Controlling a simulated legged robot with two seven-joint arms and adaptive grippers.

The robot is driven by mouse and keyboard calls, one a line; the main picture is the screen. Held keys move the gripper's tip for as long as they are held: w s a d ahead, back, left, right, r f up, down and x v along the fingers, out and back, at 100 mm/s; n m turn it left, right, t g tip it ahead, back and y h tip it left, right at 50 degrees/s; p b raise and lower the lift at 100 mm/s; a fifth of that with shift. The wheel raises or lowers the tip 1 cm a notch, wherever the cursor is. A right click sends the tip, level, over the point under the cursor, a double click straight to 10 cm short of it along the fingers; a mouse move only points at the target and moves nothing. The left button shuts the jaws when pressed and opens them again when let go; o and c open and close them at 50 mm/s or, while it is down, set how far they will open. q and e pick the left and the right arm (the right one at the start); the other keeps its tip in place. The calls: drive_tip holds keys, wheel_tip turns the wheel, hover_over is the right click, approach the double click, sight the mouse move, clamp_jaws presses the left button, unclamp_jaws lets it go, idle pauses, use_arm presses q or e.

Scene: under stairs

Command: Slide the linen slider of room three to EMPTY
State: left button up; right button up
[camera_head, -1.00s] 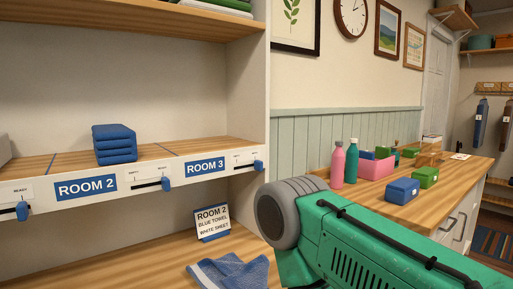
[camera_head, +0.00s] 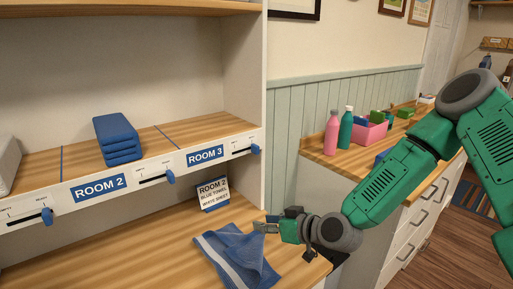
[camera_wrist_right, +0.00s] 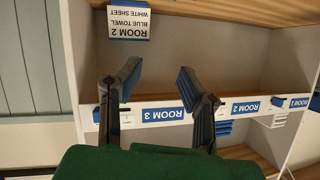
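The ROOM 3 label (camera_head: 205,155) is on the white front edge of the upper shelf. To its right is a slot with a blue slider knob (camera_head: 255,149) at the slot's right end; the words above are too small to read. In the upside-down right wrist view the ROOM 3 label (camera_wrist_right: 162,115) shows between my fingers; the knob is partly hidden by the left-hand finger. My right gripper (camera_head: 266,226) is low over the lower counter, below and apart from the knob. Its fingers are spread and empty in the wrist view (camera_wrist_right: 159,68). My left gripper is not in view.
The ROOM 2 knob (camera_head: 170,177) and another knob (camera_head: 46,216) sit along the same edge. Folded blue towels (camera_head: 117,140) lie on the shelf. A blue cloth (camera_head: 237,258) and a ROOM 2 card (camera_head: 212,193) are on the lower counter, close to my right gripper.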

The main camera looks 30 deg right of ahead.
sight(259, 149)
drive_tip(key=w+d+r+t+h, duration=0.2)
drive_tip(key=w+d+r+t, duration=0.3)
drive_tip(key=d+r, duration=0.6)
drive_tip(key=w, duration=0.4)
drive_tip(key=w+a, duration=0.1)
drive_tip(key=w, duration=0.3)
drive_tip(key=w+a+r, duration=0.1)
drive_tip(key=w, duration=0.4)
clamp_jaws()
